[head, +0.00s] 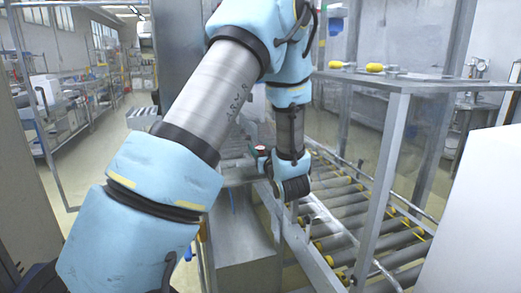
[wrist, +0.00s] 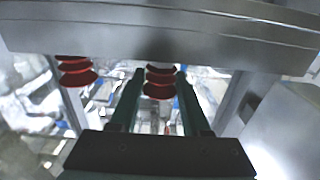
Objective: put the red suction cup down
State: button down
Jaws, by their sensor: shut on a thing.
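In the wrist view, my gripper (wrist: 158,78) has its two dark fingers on either side of a red suction cup (wrist: 159,90) and is shut on it. This cup has stacked round folds and sits right under a grey metal bar (wrist: 160,40); I cannot tell whether it touches the bar. A second red suction cup (wrist: 75,78) is to the left, under the same bar and apart from my fingers. In the head view my arm hides most of this area, and my fingers cannot be made out there.
In the head view, a roller conveyor (head: 350,215) with a metal rail runs along the right of my arm. A metal frame (head: 390,150) with yellow-capped parts stands over it. A white box (head: 480,200) is at the far right. Open floor (head: 110,150) shows at the left.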

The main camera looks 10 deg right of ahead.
jog(key=shift+f+b, duration=0.3)
jog(key=shift+f, duration=0.05)
jog(key=shift+c, duration=1.8)
grip_release()
jog(key=shift+r+p, duration=0.6)
jog(key=s+d+b, duration=0.1)
jog(key=s+b, duration=0.3)
jog(key=s, duration=0.8)
jog(key=shift+d+f, duration=0.25)
